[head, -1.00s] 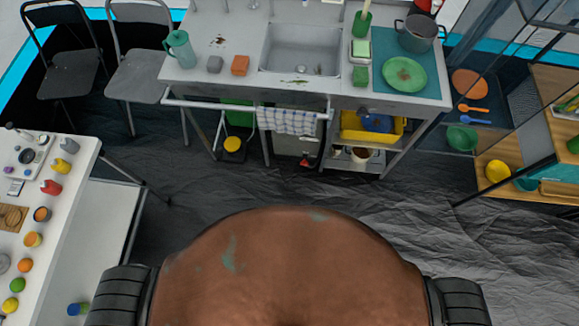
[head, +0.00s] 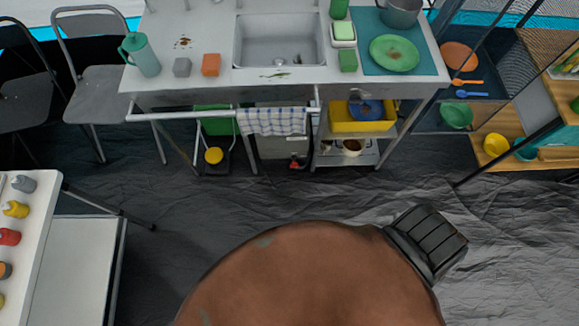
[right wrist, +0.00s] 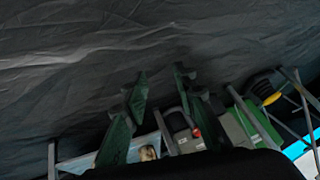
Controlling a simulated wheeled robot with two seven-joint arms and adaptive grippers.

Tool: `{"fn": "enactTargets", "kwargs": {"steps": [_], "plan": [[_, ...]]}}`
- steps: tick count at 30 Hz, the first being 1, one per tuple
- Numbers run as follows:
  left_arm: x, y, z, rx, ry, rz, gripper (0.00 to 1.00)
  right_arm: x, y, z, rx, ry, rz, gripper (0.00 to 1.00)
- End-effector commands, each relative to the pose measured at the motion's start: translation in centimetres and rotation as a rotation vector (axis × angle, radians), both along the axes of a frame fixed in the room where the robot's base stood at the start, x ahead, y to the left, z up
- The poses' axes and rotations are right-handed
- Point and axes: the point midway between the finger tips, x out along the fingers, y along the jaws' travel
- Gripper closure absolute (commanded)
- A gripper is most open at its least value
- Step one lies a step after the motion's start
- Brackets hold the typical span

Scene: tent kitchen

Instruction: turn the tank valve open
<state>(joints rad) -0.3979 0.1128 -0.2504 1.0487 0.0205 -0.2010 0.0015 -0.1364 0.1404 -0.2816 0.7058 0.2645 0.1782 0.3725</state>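A grey tank (head: 283,146) stands on the floor under the sink counter, partly hidden by a hanging checked towel. A small red part (head: 296,163), which looks like its valve, shows low on its front. In the right wrist view the grey tank (right wrist: 184,141) and the red part (right wrist: 197,133) show beyond the fingers. Whether the valve is open or closed is too small to tell. My left gripper is in neither view.
The checked towel (head: 272,121) hangs on a front rail (head: 190,115). A shelf with a yellow bin (head: 345,124) is on the right. A white table (head: 35,235) stands at left. The dark floor between is clear.

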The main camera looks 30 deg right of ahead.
Motion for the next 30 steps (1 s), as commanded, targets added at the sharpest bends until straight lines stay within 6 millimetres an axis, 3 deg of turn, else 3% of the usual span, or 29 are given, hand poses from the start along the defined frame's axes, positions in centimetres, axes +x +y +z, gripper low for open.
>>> {"fn": "enactTargets", "kwargs": {"steps": [1,6,9,15,21,30], "plan": [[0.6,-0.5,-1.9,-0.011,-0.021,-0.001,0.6,2.5,0.0,-2.2,0.042,-0.057,-0.053,0.75],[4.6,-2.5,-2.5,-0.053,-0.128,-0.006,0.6,11.6,-0.2,-3.3,0.226,-0.288,-0.251,0.75],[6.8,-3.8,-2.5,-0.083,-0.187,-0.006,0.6,16.1,-0.5,-3.6,0.348,-0.416,-0.36,0.75],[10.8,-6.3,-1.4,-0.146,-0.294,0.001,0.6,23.1,-1.4,-4.1,0.617,-0.648,-0.555,0.75],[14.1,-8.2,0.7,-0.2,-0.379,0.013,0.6,27.1,-2.6,-4.1,0.857,-0.826,-0.696,0.75],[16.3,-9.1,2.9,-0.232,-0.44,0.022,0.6,29.5,-3.6,-3.3,1.007,-0.933,-0.765,0.75]]}}
